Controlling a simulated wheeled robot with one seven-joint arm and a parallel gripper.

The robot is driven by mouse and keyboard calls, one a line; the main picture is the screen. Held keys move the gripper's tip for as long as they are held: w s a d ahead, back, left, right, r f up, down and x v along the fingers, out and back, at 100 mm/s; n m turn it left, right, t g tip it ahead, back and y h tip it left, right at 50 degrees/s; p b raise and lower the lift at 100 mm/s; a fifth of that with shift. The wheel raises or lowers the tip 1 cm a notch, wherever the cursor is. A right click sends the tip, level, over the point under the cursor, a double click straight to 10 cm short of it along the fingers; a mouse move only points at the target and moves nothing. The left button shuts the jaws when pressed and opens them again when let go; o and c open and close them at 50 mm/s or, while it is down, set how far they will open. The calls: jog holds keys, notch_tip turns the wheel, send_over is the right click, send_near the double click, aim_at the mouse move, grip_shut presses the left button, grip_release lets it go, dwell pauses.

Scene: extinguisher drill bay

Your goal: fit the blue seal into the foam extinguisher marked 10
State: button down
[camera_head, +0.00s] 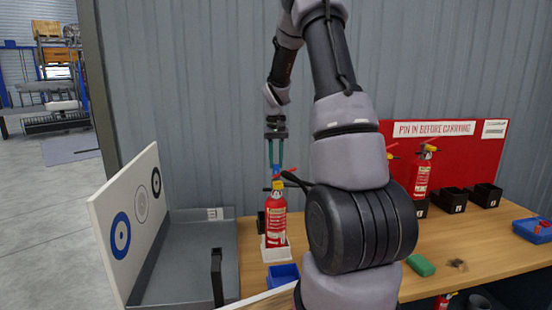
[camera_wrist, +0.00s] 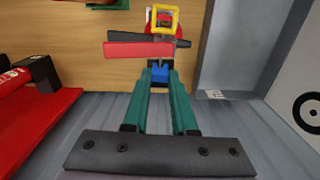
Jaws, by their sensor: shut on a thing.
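My gripper (camera_head: 276,167) points down above a red extinguisher (camera_head: 275,226) that stands upright in a white holder (camera_head: 273,250) on the bench. The extinguisher has a yellow part near its top and red and black levers; I cannot read its number. My gripper is shut on the small blue seal (camera_head: 276,171), just above the levers. In the wrist view the seal (camera_wrist: 160,73) sits between the green fingertips (camera_wrist: 160,82), beside the red lever (camera_wrist: 150,49) and the yellow ring (camera_wrist: 165,10). I cannot tell whether the seal touches the extinguisher.
A white target board (camera_head: 130,215) and grey tray (camera_head: 190,255) stand at left. A blue bin (camera_head: 283,277) is in front of the holder. At right are another extinguisher (camera_head: 422,175), black bins (camera_head: 450,200), a green block (camera_head: 420,265) and a blue tray (camera_head: 533,230). My arm hides the bench middle.

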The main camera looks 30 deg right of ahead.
jog(key=shift+f, duration=1)
jog(key=shift+f, duration=0.15)
dwell(1.8)
jog(key=c, duration=0.6)
grip_release()
jog(key=shift+c, duration=0.2)
notch_tip(320, 180, up, 11)
